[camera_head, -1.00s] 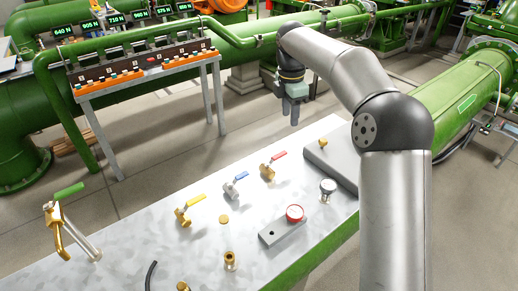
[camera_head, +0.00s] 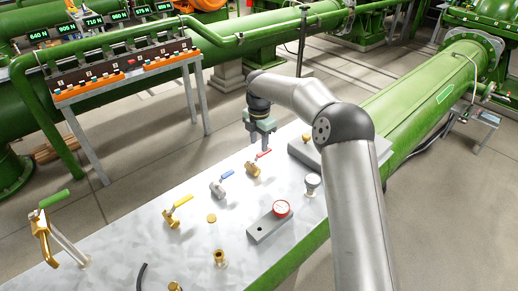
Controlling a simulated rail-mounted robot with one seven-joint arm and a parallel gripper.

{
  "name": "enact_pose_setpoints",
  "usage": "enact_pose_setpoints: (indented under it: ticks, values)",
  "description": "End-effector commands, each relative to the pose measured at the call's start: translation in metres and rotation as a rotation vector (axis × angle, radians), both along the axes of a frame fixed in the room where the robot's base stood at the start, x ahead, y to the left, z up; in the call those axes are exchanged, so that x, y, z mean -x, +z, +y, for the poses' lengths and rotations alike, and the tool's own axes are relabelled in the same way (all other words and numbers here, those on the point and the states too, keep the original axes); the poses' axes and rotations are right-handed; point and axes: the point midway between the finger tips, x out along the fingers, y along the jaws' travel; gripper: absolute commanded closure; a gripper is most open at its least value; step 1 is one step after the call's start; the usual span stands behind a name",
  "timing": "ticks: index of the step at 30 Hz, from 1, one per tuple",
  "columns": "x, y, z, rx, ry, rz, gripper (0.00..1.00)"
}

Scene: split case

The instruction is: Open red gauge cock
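The red gauge cock is a small brass valve (camera_head: 253,169) with a red lever (camera_head: 264,154), standing on the metal bench top near its back edge. The lever points up and to the right, away from the brass body. My gripper (camera_head: 261,143) points down just above and behind the red lever. Its two fingers look apart, with nothing visible between them. I cannot tell whether a fingertip touches the lever.
To the left stand a blue-handled valve (camera_head: 220,187) and a yellow-handled valve (camera_head: 175,213). A grey knob (camera_head: 312,184) and a grey plate (camera_head: 305,152) lie to the right.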

Motion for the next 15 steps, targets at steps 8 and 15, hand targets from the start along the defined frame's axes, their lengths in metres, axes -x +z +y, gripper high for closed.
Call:
enact_pose_setpoints:
  ticks: [8, 15]
  values:
    - [0.000, -0.037, 0.000, 0.001, 0.001, 0.001, 0.60]
    - [0.000, -0.043, 0.000, 0.001, 0.000, -0.001, 0.60]
